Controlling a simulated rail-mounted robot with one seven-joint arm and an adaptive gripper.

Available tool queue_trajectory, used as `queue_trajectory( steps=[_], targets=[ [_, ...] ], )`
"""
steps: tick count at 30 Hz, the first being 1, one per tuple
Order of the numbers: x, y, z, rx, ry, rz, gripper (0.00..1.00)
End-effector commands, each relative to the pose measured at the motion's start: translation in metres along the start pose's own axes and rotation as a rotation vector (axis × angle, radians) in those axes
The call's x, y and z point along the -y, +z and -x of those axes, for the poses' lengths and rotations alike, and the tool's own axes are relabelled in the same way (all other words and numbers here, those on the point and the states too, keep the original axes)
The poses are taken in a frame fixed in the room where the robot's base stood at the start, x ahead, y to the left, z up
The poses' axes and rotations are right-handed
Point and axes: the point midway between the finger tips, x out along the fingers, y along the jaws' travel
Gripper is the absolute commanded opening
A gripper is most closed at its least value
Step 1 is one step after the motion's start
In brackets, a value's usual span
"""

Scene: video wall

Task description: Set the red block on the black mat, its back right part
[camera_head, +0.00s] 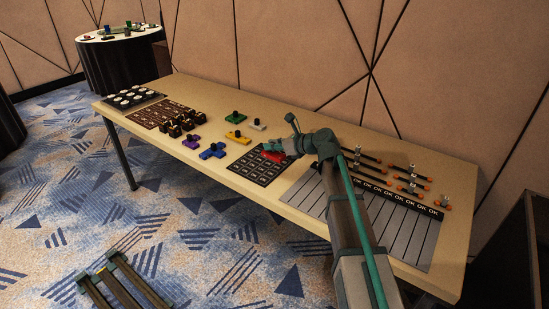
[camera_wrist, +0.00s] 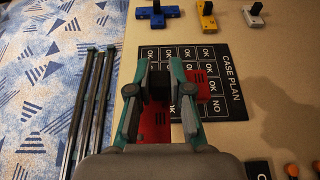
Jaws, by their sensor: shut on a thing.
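The black mat (camera_head: 250,172) with a white-lettered grid lies mid-table; in the wrist view the mat (camera_wrist: 232,98) shows its "CASE PLAN" heading. The red block (camera_head: 274,156) is at the mat's back right part in the head view. In the wrist view the red block (camera_wrist: 155,127) shows below and to the right of my fingers, overlapping the mat in the picture. My gripper (camera_head: 272,149) is shut on its black knob (camera_wrist: 158,84). My fingers hide much of the block. I cannot tell whether its underside touches the mat.
Blue (camera_head: 212,151), yellow (camera_head: 236,136) and green (camera_head: 236,116) blocks with black knobs stand left of and behind the mat. A grey slatted panel (camera_head: 330,215) and several orange-tipped rods (camera_head: 410,190) lie to the right. Bare table (camera_head: 300,115) runs along the back.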

Motion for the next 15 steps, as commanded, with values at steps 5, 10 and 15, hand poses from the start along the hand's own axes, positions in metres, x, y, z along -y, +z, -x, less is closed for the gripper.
queue_trajectory(
  steps=[5, 10, 15],
  targets=[
    [0.037, -0.006, -0.034, -0.001, 0.001, -0.002, 0.0],
    [0.055, -0.027, -0.059, -0.001, 0.0, -0.002, 0.0],
    [0.066, -0.04, -0.074, 0.0, 0.001, -0.001, 0.0]
  ],
)
